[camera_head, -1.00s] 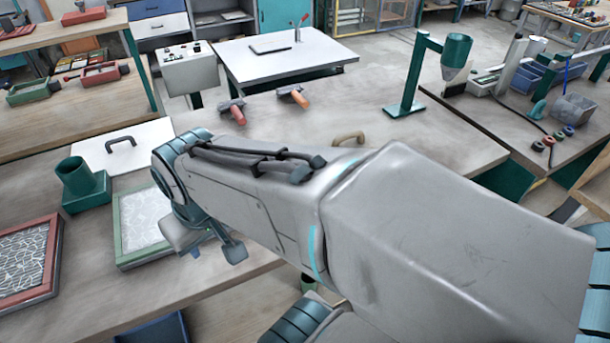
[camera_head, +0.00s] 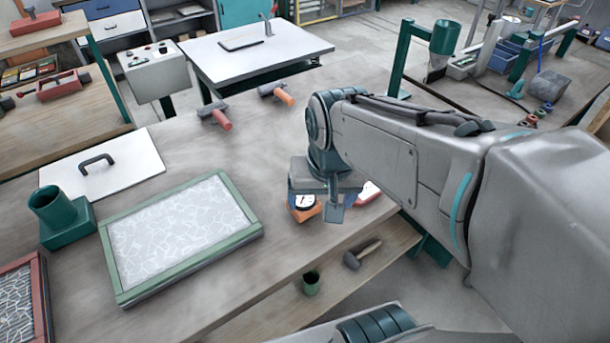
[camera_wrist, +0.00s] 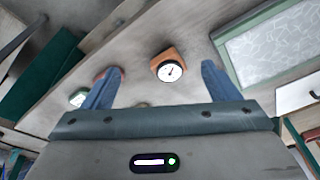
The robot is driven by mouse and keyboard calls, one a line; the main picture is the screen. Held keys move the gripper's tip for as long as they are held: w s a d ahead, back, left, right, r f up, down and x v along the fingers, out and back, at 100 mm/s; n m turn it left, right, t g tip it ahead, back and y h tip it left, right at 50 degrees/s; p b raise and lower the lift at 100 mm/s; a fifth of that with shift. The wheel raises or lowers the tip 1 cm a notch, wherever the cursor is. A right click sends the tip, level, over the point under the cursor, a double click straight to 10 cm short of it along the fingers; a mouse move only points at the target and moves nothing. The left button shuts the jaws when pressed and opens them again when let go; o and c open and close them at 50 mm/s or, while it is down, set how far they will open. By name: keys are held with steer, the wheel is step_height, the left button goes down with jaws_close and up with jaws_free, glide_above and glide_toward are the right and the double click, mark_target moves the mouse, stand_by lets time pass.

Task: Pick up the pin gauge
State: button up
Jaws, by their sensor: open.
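A gauge with a round white dial on an orange-brown block (camera_head: 305,207) sits near the front edge of the bench. In the wrist view this gauge (camera_wrist: 168,66) shows beyond and between my fingers, apart from both. My gripper (camera_wrist: 160,72) is open and empty, its two blue fingers spread wide. In the head view my gripper (camera_head: 322,195) is over the bench edge and partly hides the gauge. A second dialled piece (camera_head: 368,190) lies to the right, partly behind my gripper. It also shows by the left finger in the wrist view (camera_wrist: 79,97). I cannot tell which one is the pin gauge.
A green-framed panel (camera_head: 250,232) lies to the left. A green cup-shaped holder (camera_head: 66,222) and a white board with a handle (camera_head: 135,172) stand farther left. Two handled tools (camera_head: 222,121) (camera_head: 284,97) lie behind. A hammer (camera_head: 361,255) lies on a lower shelf.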

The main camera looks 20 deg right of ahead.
mark_target(304, 198)
steer(key=w+m+g, duration=0.2)
steer(key=w+m, duration=0.9)
steer(key=w, duration=0.1)
steer(key=shift+m, duration=0.5)
step_height(304, 198, down, 15)
steer(key=shift+d+r+p, duration=0.1)
steer(key=shift+d+p, duration=0.05)
steer(key=shift+p, duration=0.7)
steer(key=c, duration=1.2)
steer(key=shift+r, duration=0.1)
